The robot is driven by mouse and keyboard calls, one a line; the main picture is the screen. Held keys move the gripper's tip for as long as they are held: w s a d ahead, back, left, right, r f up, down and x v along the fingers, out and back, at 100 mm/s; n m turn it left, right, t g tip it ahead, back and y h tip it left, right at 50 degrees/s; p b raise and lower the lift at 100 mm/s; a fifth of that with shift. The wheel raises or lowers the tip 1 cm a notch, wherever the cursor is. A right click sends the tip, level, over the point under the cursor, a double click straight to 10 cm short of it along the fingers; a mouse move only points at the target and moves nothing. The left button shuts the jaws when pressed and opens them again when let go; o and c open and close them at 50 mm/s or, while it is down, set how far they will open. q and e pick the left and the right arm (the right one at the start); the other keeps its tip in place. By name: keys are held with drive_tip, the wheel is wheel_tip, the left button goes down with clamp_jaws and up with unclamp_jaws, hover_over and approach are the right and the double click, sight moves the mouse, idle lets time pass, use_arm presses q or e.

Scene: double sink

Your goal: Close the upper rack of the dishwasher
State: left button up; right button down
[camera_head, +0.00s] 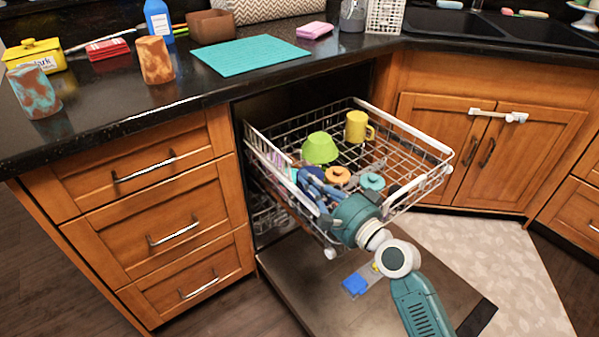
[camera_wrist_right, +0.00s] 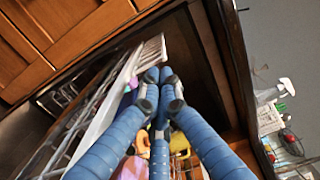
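The upper rack (camera_head: 425,138) of the dishwasher is pulled out, a wire basket with white rims. It holds a green bowl (camera_head: 320,148), a yellow mug (camera_head: 357,126) and small orange and teal items. The dishwasher door (camera_head: 330,310) lies open below. My right gripper (camera_head: 306,177) reaches over the rack's front left corner, its blue fingers near the left rim. In the right wrist view, its fingertips (camera_wrist_right: 158,76) come together beside the white rim (camera_wrist_right: 125,88). Nothing shows between them; contact with the rim is unclear. My left gripper is out of view.
Drawers (camera_head: 165,215) stand left of the dishwasher and a corner cabinet (camera_head: 500,150) stands right. The black counter above holds a teal mat (camera_head: 250,56), cups and a blue bottle (camera_head: 158,20). A pale rug (camera_head: 480,260) covers floor at the right.

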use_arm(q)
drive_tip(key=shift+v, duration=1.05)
use_arm(e)
drive_tip(key=shift+x, duration=1.85)
